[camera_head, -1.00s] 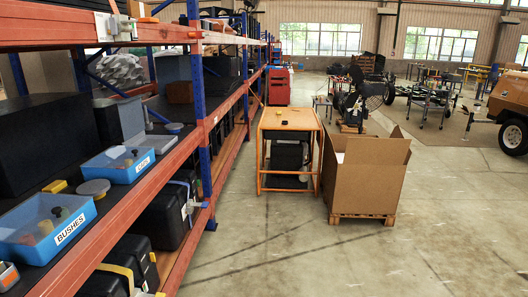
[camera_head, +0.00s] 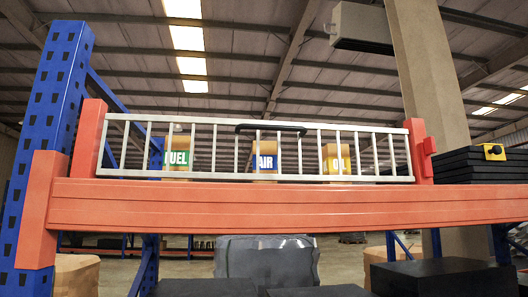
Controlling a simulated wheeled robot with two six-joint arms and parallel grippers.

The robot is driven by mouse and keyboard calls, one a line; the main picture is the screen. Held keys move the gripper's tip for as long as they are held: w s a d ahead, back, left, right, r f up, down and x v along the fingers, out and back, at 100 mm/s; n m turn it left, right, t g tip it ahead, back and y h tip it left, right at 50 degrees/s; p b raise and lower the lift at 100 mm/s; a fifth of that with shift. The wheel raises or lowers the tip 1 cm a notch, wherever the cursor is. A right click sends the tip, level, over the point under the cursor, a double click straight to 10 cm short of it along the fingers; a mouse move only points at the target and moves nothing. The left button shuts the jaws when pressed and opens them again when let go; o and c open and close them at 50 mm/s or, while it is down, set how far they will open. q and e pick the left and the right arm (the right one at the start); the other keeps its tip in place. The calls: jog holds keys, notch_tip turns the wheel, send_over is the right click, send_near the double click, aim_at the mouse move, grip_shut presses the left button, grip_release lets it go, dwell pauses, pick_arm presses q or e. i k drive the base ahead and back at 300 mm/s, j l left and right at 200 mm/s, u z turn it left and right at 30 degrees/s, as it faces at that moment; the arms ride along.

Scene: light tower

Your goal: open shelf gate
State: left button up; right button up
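The shelf gate (camera_head: 343,151) is a pale metal frame with upright bars. It stands upright along the front of a high shelf, between two orange end posts, and looks shut. A black handle (camera_head: 271,128) is fixed at the middle of its top rail. Behind the bars stand three boxes: a FUEL box (camera_head: 177,158) with a green label, an AIR box (camera_head: 265,162) with a blue label and an OIL box (camera_head: 337,163) with a yellow label. Neither of my grippers is in view.
An orange shelf beam (camera_head: 285,207) runs across below the gate. A blue upright (camera_head: 47,125) stands at left. Black stacked cases (camera_head: 474,165) sit right of the gate. A grey wrapped load (camera_head: 268,260) and black boxes lie on a lower level.

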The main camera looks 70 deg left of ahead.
aim_at(301, 128)
jog(key=u, duration=2.1)
